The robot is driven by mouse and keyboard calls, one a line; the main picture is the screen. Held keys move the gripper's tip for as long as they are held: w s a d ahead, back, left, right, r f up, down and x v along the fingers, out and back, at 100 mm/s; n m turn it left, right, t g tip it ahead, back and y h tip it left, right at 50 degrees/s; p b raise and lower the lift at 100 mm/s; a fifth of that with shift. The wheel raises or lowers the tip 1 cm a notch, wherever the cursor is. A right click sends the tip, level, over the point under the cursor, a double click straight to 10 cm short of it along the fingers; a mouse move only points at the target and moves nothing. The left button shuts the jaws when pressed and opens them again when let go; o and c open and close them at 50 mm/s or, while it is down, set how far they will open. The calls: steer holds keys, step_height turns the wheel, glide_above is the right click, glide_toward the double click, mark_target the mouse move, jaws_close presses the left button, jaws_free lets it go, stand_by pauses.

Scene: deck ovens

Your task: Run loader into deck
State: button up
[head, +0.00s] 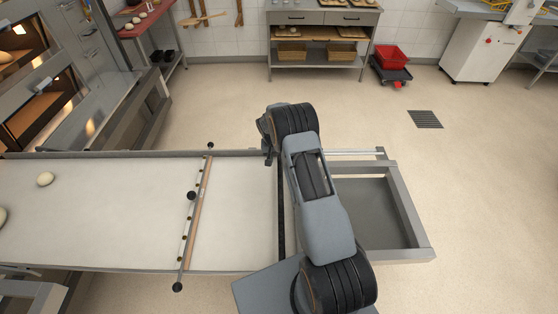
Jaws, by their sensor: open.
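The loader (115,215) is a long table with a pale flat belt and grey side rails, running from the left edge to the middle of the head view. A dough piece (45,179) lies on its left part, and another (1,217) is cut off by the picture edge. A bar with black knobs (196,215) lies across the belt. The deck oven (50,75) stands at upper left with lit openings. My gripper (268,157) is partly hidden by my arm, near the loader's far rail at its right end. It is open; I see nothing held.
An open grey frame (405,205) extends from the loader's right end. Behind stand a steel table with drawers (320,19), a red bin on a dolly (391,58) and a white machine (485,45). The floor between, with a drain grate (425,119), is clear.

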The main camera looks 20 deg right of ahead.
mark_target(279, 162)
steer(key=shift+s+d+f, duration=0.1)
steer(key=shift+d+f, duration=0.05)
steer(key=shift+f, duration=0.65)
steer(key=shift+s+d+f, duration=0.1)
steer(key=shift+d+f, duration=0.05)
steer(key=shift+f, duration=0.6)
jaws_close()
